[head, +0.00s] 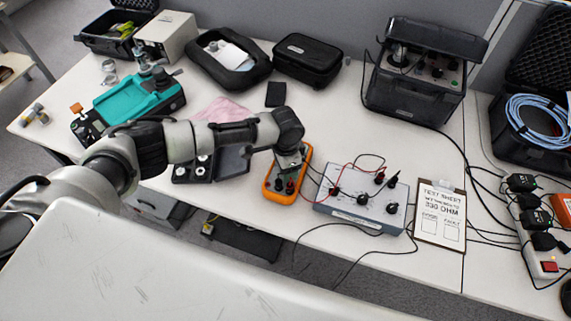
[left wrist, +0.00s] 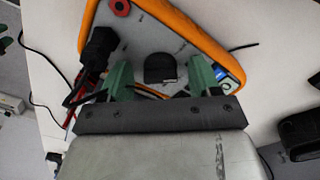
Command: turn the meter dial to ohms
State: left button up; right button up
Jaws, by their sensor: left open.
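The meter (head: 308,160) has an orange case and lies on the white table, partly hidden under my left arm. In the left wrist view its orange rim (left wrist: 180,22) runs around a grey face. The black dial (left wrist: 160,68) sits on that face, between and slightly beyond the two green fingertips of my left gripper (left wrist: 161,78). The gripper is open, with a gap on both sides of the dial. In the head view the left gripper (head: 290,160) is over the meter. The dial's setting cannot be read. My right gripper is not in view.
A grey box with knobs (head: 350,208) and red and black leads stands right of the meter. A clipboard (head: 441,212) lies further right. A black case (head: 307,58), a teal device (head: 135,98) and a power strip (head: 545,240) are around. Loose cables cross the table.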

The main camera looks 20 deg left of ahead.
pick_arm(q)
jog(key=shift+r, duration=0.1)
notch_tip(320, 180, up, 11)
dwell(0.4)
jog(key=shift+f, duration=0.2)
jog(key=shift+c, duration=0.3)
